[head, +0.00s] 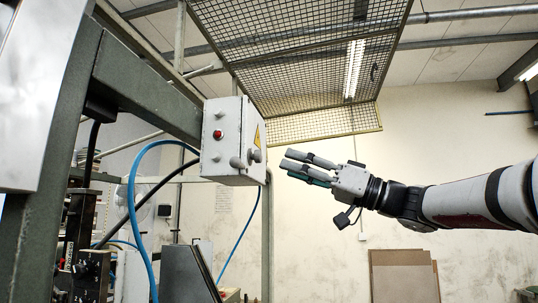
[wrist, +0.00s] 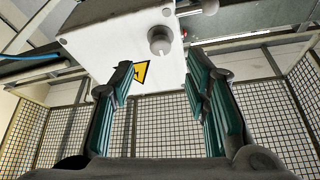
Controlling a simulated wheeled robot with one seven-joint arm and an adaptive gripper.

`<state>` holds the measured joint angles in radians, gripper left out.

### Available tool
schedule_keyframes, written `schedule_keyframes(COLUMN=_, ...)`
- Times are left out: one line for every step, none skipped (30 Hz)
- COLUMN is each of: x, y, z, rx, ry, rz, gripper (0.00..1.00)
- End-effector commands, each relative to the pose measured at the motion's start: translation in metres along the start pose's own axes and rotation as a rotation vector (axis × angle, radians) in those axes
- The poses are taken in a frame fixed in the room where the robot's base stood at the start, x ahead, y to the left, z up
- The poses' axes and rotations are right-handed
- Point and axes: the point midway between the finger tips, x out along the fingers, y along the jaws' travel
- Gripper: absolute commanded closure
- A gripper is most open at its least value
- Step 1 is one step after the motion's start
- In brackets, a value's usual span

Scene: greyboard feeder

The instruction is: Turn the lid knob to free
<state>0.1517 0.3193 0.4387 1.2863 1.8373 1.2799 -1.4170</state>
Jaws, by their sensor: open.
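A pale grey control box (head: 222,172) hangs from a green-grey beam in the head view. The lid knob (head: 256,155), round and grey, sticks out of its right face below a yellow warning triangle. In the wrist view the knob (wrist: 160,40) shows on the pale box face (wrist: 105,45), right of the triangle (wrist: 141,74). My gripper (head: 286,161) is open and empty, just right of the box and apart from the knob. In the wrist view the teal-padded fingers of my gripper (wrist: 160,66) stand either side below the knob, not touching it.
A red button (head: 217,134) and another grey knob (head: 237,162) are on the box's other face. A blue hose (head: 133,190) loops at the left beside the green-grey frame (head: 145,85). A mesh panel (head: 300,50) hangs above. Open air lies below my gripper.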

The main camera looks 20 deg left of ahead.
Motion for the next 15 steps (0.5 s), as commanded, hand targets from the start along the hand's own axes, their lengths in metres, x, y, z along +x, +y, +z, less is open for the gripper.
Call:
schedule_keyframes(x=0.012, y=-0.003, z=0.0, rx=0.002, ry=-0.001, rz=-0.004, gripper=0.57)
schedule_keyframes(x=0.017, y=-0.002, z=-0.001, rx=0.001, ry=0.0, rz=-0.003, gripper=0.57)
schedule_keyframes(x=0.025, y=-0.002, z=0.0, rx=0.003, ry=-0.001, rz=-0.003, gripper=0.57)
schedule_keyframes(x=0.03, y=-0.002, z=0.0, rx=0.002, ry=-0.001, rz=-0.002, gripper=0.57)
schedule_keyframes(x=0.035, y=-0.002, z=0.0, rx=0.002, ry=-0.001, rz=-0.003, gripper=0.57)
schedule_keyframes(x=0.042, y=-0.002, z=0.0, rx=0.002, ry=-0.001, rz=-0.002, gripper=0.57)
schedule_keyframes(x=0.046, y=-0.002, z=0.0, rx=0.002, ry=0.0, rz=-0.001, gripper=0.57)
schedule_keyframes(x=0.05, y=-0.001, z=0.0, rx=0.003, ry=-0.001, rz=-0.002, gripper=0.57)
schedule_keyframes(x=0.055, y=-0.001, z=0.0, rx=0.002, ry=-0.001, rz=-0.002, gripper=0.57)
schedule_keyframes(x=0.058, y=-0.001, z=0.0, rx=0.001, ry=-0.001, rz=-0.001, gripper=0.57)
schedule_keyframes(x=0.061, y=-0.001, z=0.0, rx=0.002, ry=-0.002, rz=0.0, gripper=0.57)
schedule_keyframes(x=0.064, y=-0.001, z=0.001, rx=0.002, ry=-0.002, rz=0.0, gripper=0.57)
schedule_keyframes(x=0.066, y=0.0, z=0.0, rx=0.001, ry=-0.002, rz=0.0, gripper=0.57)
schedule_keyframes(x=0.067, y=0.0, z=0.0, rx=0.001, ry=-0.002, rz=0.0, gripper=0.57)
schedule_keyframes(x=0.068, y=0.0, z=0.0, rx=0.001, ry=-0.001, rz=0.001, gripper=0.57)
